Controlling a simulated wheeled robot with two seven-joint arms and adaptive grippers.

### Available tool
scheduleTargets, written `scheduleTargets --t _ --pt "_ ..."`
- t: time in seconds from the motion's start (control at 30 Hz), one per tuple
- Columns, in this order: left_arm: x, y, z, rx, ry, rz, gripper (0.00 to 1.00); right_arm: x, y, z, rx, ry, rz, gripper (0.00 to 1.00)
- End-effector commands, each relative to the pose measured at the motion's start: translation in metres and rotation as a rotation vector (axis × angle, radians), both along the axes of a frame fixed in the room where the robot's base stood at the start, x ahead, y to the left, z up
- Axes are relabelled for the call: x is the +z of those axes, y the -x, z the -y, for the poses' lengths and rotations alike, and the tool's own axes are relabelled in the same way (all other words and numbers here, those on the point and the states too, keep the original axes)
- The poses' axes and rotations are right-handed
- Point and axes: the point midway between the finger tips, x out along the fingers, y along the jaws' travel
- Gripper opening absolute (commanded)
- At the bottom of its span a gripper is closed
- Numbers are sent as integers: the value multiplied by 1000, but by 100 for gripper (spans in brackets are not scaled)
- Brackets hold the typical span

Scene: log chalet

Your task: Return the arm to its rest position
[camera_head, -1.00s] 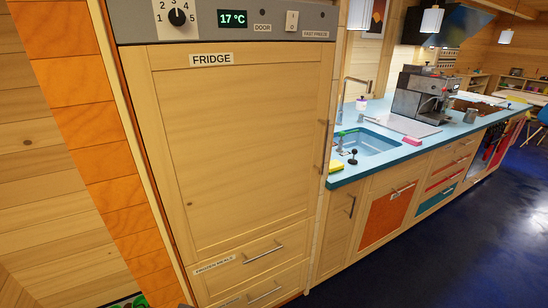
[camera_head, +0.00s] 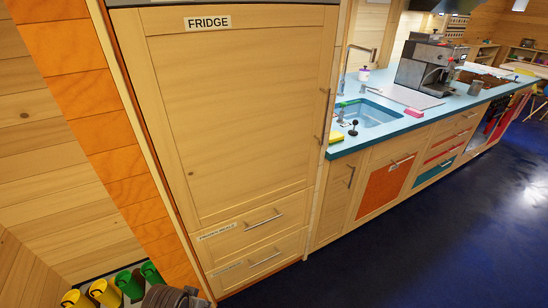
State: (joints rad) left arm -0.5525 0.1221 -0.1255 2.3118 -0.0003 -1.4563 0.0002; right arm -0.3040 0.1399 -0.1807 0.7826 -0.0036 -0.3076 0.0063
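No gripper shows clearly in the head view, and no fingertips can be seen. A dark grey rounded part pokes in at the bottom edge, left of centre, in front of the fridge's foot. I cannot tell what this part is. The tall wooden fridge (camera_head: 235,120) stands straight ahead with its door shut. Its two lower drawers (camera_head: 255,240) are shut too.
Right of the fridge runs a blue counter (camera_head: 440,112) with a sink (camera_head: 368,113), a yellow sponge (camera_head: 336,138) and a coffee machine (camera_head: 425,62). The dark blue floor (camera_head: 430,250) is clear at right.

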Motion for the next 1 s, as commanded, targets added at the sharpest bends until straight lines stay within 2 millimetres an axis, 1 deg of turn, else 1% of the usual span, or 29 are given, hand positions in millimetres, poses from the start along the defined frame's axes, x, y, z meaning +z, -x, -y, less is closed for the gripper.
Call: scheduleTargets --t 0.27,0.5,0.77,1.0 --pt "-64 -6 -2 -5 -9 -22 32 3 1 1 1 1 2 40" --pt "-125 -4 -6 -9 -16 -39 32 2 12 4 1 5 -13 40" --pt "-188 7 -13 -14 -26 -59 32 4 16 6 2 5 -13 40" --pt "-242 26 -22 -18 -34 -77 32 5 21 9 3 8 -17 40"
